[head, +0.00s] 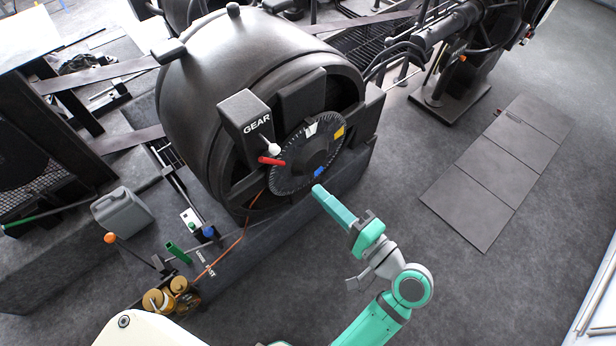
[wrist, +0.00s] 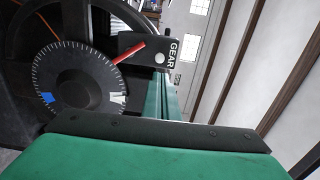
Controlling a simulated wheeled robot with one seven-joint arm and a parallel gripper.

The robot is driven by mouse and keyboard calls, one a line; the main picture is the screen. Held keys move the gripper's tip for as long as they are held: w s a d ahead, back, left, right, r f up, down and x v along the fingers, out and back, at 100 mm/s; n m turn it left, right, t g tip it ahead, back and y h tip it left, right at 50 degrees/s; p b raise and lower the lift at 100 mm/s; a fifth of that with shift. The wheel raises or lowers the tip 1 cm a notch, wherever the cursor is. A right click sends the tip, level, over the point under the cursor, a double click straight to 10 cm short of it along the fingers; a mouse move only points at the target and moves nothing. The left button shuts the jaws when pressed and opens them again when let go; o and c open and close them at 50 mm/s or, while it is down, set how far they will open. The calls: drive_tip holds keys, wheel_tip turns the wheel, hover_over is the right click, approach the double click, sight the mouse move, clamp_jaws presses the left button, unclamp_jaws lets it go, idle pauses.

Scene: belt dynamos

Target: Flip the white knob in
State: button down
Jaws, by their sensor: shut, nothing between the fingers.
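The white knob (head: 272,148) sticks out from the front of the black box marked GEAR (head: 245,115) on the big dark dynamo. In the wrist view the white knob (wrist: 159,59) shows as a pale round end on the GEAR box (wrist: 146,46). A red pointer (head: 271,161) lies just below the knob, over the edge of a round dial (head: 300,158). My gripper (head: 318,190) is shut and empty, its green fingers pointing toward the dynamo, below and right of the knob and apart from it. In the wrist view its fingers (wrist: 160,98) reach up toward the box.
The dial carries white, yellow and blue marks. Left of the dynamo stand a grey canister (head: 122,213), an orange-tipped lever (head: 110,238) and brass-coloured cylinders (head: 160,300). Flat dark panels (head: 490,180) lie on the floor at right. The floor around my arm is clear.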

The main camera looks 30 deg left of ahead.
approach(271, 147)
drive_tip(key=w+a+f, duration=0.1)
drive_tip(key=w+a, duration=0.1)
drive_tip(key=a, duration=0.2)
drive_tip(key=shift+a+f, duration=0.1)
drive_tip(key=shift+a, duration=0.05)
drive_tip(key=shift+w, duration=0.1)
